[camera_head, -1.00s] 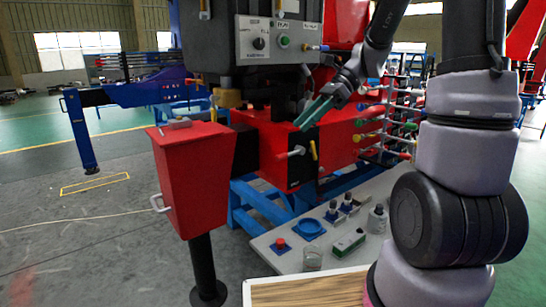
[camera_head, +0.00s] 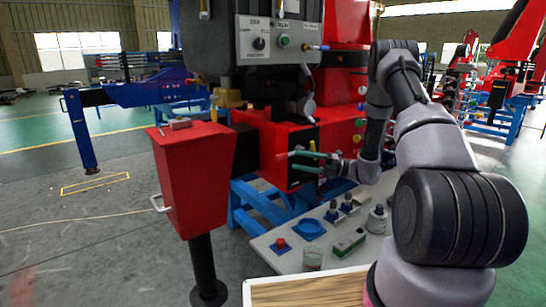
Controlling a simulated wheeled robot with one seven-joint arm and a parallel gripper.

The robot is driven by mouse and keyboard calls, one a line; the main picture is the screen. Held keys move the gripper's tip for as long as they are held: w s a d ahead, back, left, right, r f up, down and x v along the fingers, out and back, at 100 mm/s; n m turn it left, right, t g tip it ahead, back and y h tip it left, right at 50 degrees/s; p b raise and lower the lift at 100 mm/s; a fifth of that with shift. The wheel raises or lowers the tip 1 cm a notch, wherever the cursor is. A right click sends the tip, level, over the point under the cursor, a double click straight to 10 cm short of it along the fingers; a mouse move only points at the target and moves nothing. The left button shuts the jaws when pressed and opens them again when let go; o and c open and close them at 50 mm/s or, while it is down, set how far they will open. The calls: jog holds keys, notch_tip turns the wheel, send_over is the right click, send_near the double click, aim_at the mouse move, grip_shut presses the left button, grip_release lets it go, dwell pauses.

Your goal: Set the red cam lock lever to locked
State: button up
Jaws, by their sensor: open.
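The red-tipped lever (camera_head: 281,156) stands out to the left from the black panel on the red box, near the middle of the view. My gripper (camera_head: 293,160) comes in from the right with its green fingers open, one above the other, pointing left. The fingertips are close to the lever, right beside its red tip. The fingers hide most of the lever's shaft, and I cannot tell whether they touch it. A yellow lever (camera_head: 312,146) on the same panel shows just above the upper finger.
A control box (camera_head: 270,42) hangs above. A red bin-like box (camera_head: 192,180) on a black post stands to the left. A table (camera_head: 290,262) below holds a red button (camera_head: 281,244), a blue dish (camera_head: 309,229) and bottles. Open floor lies at far left.

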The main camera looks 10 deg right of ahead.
jog(key=x, duration=1)
jog(key=shift+a, duration=0.1)
grip_shut()
dwell(1.1)
